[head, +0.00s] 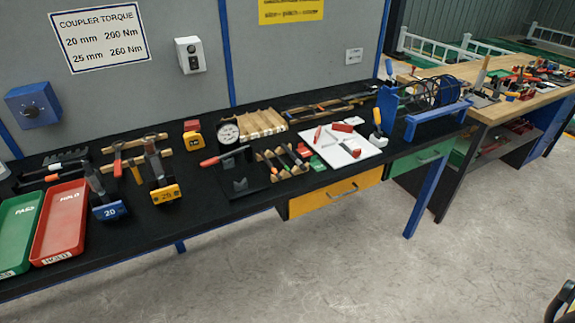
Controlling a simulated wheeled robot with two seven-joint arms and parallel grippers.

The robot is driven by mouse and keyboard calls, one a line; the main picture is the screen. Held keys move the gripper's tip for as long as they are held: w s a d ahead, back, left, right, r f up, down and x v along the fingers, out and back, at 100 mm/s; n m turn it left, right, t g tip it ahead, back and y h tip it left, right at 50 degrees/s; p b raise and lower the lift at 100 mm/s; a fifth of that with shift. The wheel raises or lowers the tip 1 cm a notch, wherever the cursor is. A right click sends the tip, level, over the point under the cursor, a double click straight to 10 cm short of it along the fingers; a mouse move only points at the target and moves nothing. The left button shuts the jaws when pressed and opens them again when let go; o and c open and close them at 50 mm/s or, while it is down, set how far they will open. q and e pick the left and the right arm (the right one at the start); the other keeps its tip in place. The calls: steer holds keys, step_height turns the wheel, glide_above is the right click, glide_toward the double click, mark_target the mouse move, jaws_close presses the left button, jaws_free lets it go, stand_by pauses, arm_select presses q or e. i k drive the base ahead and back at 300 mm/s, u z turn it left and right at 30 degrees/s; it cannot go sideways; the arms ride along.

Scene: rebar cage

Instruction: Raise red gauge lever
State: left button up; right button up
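The round white dial gauge (228,132) stands on a black base plate (246,187) near the middle of the bench in the head view. A lever with a red grip (209,161) sticks out to the left from the gauge stand. It lies close to level, its red end slightly lower. A dark V-shaped rest (240,185) sits on the plate below the lever. The gauge reading is too small to tell.
Blue (108,211) and yellow (165,194) tools stand left of the gauge, beyond them red (60,222) and green (18,232) trays. A wooden rack (268,172) and white board (345,147) stand to the right. The floor before the bench is clear.

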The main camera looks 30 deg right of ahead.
mark_target(213, 161)
steer(key=u, duration=0.6)
steer(key=k, duration=0.15)
steer(key=z, duration=2.05)
steer(key=i, duration=1.7)
steer(key=u, duration=1.1)
steer(key=i, duration=0.25)
steer(key=u, duration=0.35)
